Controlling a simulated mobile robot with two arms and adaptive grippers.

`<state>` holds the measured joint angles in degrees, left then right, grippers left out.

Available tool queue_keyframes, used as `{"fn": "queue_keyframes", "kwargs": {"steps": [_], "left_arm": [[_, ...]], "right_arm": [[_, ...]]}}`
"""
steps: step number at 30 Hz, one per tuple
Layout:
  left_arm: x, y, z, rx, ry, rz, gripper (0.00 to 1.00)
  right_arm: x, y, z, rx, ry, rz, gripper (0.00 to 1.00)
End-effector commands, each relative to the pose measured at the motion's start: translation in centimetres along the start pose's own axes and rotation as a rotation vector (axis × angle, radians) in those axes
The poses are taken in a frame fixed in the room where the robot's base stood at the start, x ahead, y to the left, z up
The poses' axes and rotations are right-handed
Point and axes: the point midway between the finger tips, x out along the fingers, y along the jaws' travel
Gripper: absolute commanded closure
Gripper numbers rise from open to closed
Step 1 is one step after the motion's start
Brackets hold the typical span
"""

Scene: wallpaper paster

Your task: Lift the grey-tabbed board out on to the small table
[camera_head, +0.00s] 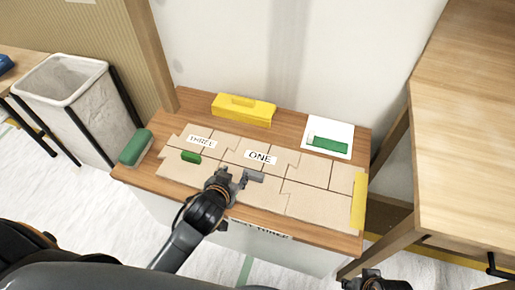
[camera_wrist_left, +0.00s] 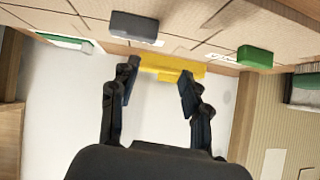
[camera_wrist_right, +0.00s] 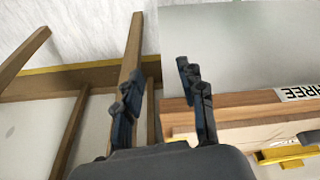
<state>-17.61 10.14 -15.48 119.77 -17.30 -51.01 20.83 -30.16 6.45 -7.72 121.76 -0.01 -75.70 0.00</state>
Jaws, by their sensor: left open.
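The grey tab (camera_head: 255,176) stands on a tan board (camera_head: 262,195) in the middle of the fitted boards on the wooden cabinet top. The grey tab also shows at the top of the left wrist view (camera_wrist_left: 134,26). My left gripper (camera_head: 234,178) is open and empty, just left of the tab in the head view. I cannot tell whether it touches the tab. The board's exact outline is partly hidden by my left arm. My right gripper (camera_head: 374,284) is at the bottom edge, below the cabinet's right front; the right wrist view (camera_wrist_right: 163,82) shows it open and empty.
A green tab (camera_head: 190,156), a yellow block (camera_head: 243,110), a white card (camera_head: 341,129) with a green piece, and a green block (camera_head: 136,147) are on the cabinet top. A yellow strip (camera_head: 359,200) edges its right. A bare wooden table (camera_head: 470,130) stands right; a bin (camera_head: 75,100) left.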

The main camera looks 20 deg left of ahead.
Motion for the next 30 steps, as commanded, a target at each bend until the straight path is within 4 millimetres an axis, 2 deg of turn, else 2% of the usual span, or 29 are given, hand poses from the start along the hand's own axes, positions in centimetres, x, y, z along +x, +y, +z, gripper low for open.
{"fn": "queue_keyframes", "kwargs": {"steps": [1, 4, 6, 8, 9, 11, 12, 13, 15, 17, 19, 22, 24, 26, 28, 30], "left_arm": [[0.5, 0.5, -3.6, -0.004, 0.122, 0.008, 0.53], [0.2, 2.5, -10.9, -0.012, 0.378, 0.061, 0.53], [-0.9, 4.5, -15.8, 0.0, 0.558, 0.133, 0.53], [-2.4, 6.8, -19.5, 0.023, 0.706, 0.219, 0.53], [-3.7, 8.5, -21.7, 0.046, 0.801, 0.291, 0.53], [-5.9, 11.6, -24.3, 0.1, 0.929, 0.423, 0.53], [-7.5, 13.8, -25.4, 0.149, 1.0, 0.523, 0.53], [-8.7, 15.4, -25.9, 0.192, 1.043, 0.601, 0.53], [-11.1, 19.1, -25.9, 0.311, 1.1, 0.791, 0.53], [-12.6, 21.8, -24.8, 0.436, 1.103, 0.95, 0.53], [-13.4, 24.3, -22.3, 0.598, 1.045, 1.124, 0.53], [-12.6, 25.7, -17.8, 0.852, 0.853, 1.308, 0.53], [-10.8, 25.1, -14.4, 1.029, 0.649, 1.376, 0.53], [-8.6, 23.2, -12.0, 1.165, 0.439, 1.381, 0.53], [-5.8, 19.8, -9.8, 1.295, 0.171, 1.327, 0.53], [-3.3, 15.7, -8.8, 1.378, -0.081, 1.22, 0.53]], "right_arm": [[0.3, 0.0, 0.1, 0.0, -0.001, 0.0, 0.6], [0.9, 0.0, 0.3, 0.0, -0.002, 0.0, 0.6], [1.4, -0.1, 0.4, -0.001, -0.004, -0.001, 0.6], [1.8, -0.1, 0.5, -0.001, -0.006, -0.001, 0.6], [2.2, -0.1, 0.6, -0.001, -0.007, -0.001, 0.6], [2.7, -0.1, 0.7, -0.001, -0.008, -0.002, 0.6], [3.0, -0.2, 0.8, -0.001, -0.009, -0.002, 0.6], [3.3, -0.2, 0.9, -0.002, -0.011, -0.002, 0.6], [3.9, -0.2, 1.1, -0.002, -0.012, -0.003, 0.6], [4.4, -0.2, 1.3, -0.002, -0.013, -0.003, 0.6], [5.0, -0.2, 1.5, -0.002, -0.015, -0.003, 0.6], [5.9, -0.3, 1.7, -0.003, -0.017, -0.004, 0.6], [6.4, -0.3, 1.9, -0.003, -0.019, -0.004, 0.6], [7.0, -0.3, 2.1, -0.003, -0.021, -0.004, 0.6], [7.5, -0.4, 2.3, -0.004, -0.022, -0.004, 0.6], [8.0, -0.4, 2.5, -0.004, -0.025, -0.005, 0.6]]}}
